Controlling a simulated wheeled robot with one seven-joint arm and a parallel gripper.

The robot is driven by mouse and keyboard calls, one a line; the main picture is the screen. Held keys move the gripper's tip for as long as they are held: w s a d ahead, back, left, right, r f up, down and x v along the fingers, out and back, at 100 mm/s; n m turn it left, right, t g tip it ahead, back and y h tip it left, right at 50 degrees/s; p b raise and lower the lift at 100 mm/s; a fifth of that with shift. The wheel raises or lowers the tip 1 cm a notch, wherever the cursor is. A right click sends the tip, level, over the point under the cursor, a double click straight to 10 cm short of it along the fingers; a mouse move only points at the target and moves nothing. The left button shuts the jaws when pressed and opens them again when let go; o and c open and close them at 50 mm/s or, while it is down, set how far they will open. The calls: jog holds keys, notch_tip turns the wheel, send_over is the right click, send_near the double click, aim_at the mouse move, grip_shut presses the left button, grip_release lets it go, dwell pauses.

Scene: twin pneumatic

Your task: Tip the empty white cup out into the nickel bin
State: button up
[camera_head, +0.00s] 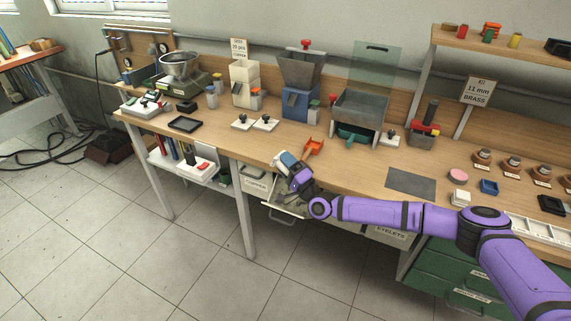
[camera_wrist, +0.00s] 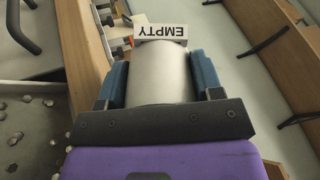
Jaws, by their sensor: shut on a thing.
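A pale, smooth cylindrical cup (camera_wrist: 160,82) sits between the two blue fingers of my gripper (camera_head: 288,164) in the wrist view. A white tag reading EMPTY (camera_wrist: 160,31) shows upside down at its far end. The inside of the cup is hidden. My gripper is shut on the cup at the front edge of the bench, above a pulled-out drawer bin (camera_head: 283,211).
An orange scoop (camera_head: 314,147) lies on the bench just beyond my gripper. A blue hopper machine (camera_head: 297,104) and a grey hopper with a green tray (camera_head: 356,111) stand behind. A dark mat (camera_head: 411,183) lies to the right. The tiled floor in front is clear.

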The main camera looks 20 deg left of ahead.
jog(key=shift+r, duration=2.6)
